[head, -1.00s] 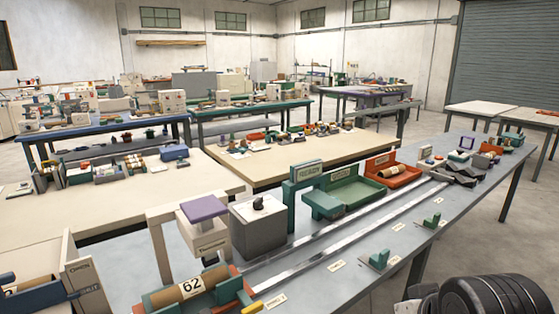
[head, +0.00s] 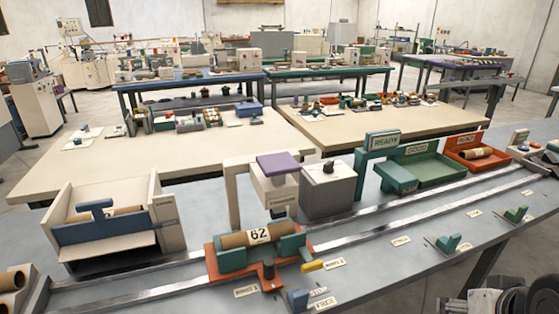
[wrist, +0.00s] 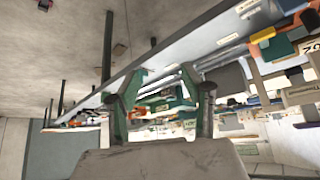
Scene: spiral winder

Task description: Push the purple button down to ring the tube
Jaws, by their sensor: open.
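The purple button (head: 277,163) is a flat pad on top of a cream press head (head: 276,190) on the bench, in the middle of the head view. My gripper's fingers do not show in the head view.
A grey box with a black knob (head: 328,188) stands right of the press. A cream tube feeder (head: 163,228) stands at left. Metal rails (head: 400,218) run along the bench.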

